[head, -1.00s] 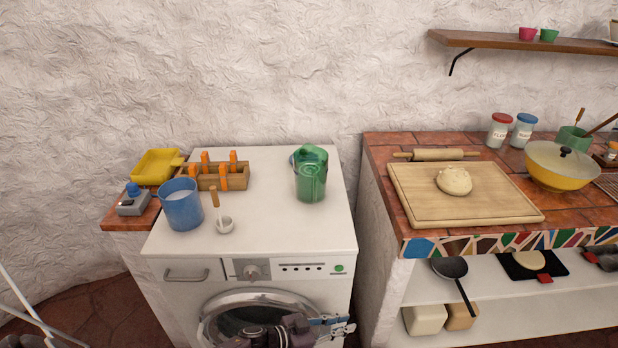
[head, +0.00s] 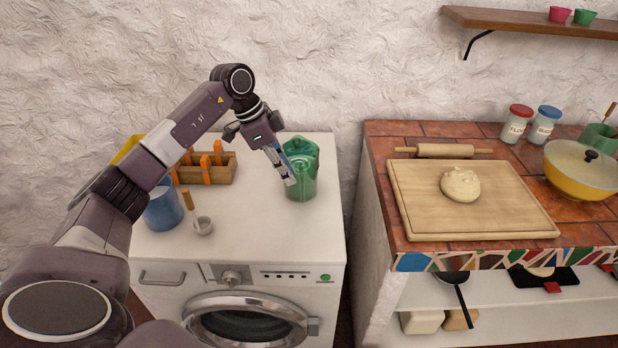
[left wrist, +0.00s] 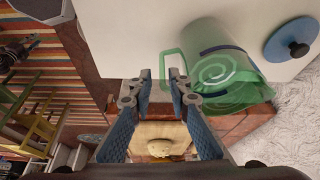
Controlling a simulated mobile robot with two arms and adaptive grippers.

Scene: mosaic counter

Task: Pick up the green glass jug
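The green glass jug (head: 304,180) stands upright on the white washing machine's top, near its right edge. In the left wrist view the jug (left wrist: 235,75) shows at the upper right, with its handle (left wrist: 168,60) reaching between the fingertips. My left gripper (head: 284,176) is at the jug's left side, pointing down and to the right. In the left wrist view the fingers (left wrist: 164,84) are apart, one on either side of the handle's end. I cannot tell whether they touch it. My right gripper is not in view.
A blue knobbed disc (left wrist: 291,50) lies close to the jug. The tiled counter with a cutting board (head: 410,205) is right, across a gap.

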